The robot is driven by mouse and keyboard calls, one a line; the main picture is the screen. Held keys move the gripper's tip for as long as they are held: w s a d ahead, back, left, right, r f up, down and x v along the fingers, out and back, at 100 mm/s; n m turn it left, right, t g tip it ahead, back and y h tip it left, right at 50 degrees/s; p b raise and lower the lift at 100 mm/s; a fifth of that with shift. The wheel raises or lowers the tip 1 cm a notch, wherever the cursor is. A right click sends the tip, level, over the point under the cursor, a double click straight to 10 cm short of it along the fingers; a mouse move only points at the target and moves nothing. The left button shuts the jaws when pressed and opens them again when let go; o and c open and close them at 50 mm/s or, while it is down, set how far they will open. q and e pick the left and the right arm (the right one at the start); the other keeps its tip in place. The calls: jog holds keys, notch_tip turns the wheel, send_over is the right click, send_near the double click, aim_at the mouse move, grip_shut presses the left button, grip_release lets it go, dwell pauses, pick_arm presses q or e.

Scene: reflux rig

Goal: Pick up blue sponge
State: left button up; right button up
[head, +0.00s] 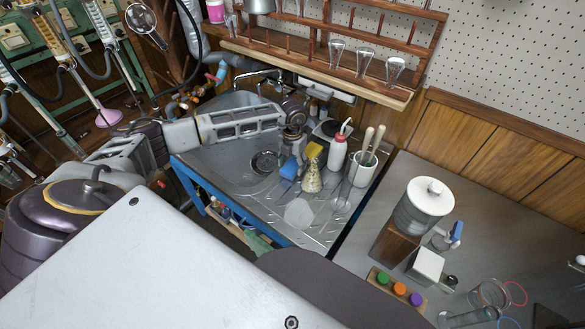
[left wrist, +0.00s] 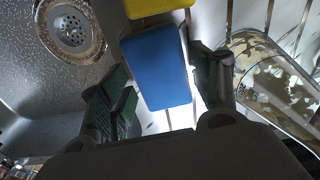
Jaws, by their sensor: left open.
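The blue sponge (head: 290,168) is at the sink's drainer side, just below my left gripper (head: 292,150) in the head view. In the left wrist view the blue sponge (left wrist: 157,68) shows between the two fingers of my left gripper (left wrist: 163,78), with the fingers spread to either side. A bright gap shows between the sponge and the right finger. My right gripper is not in view.
A yellow sponge (head: 314,149) sits just behind the blue one. A patterned glass flask (head: 312,178) stands close on the right, with a white bottle (head: 337,154) and a brush pot (head: 363,170) beyond. The sink drain (head: 265,163) is to the left.

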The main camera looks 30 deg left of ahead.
pick_arm(q)
jog(key=shift+f, duration=0.75)
jog(key=c, duration=0.6)
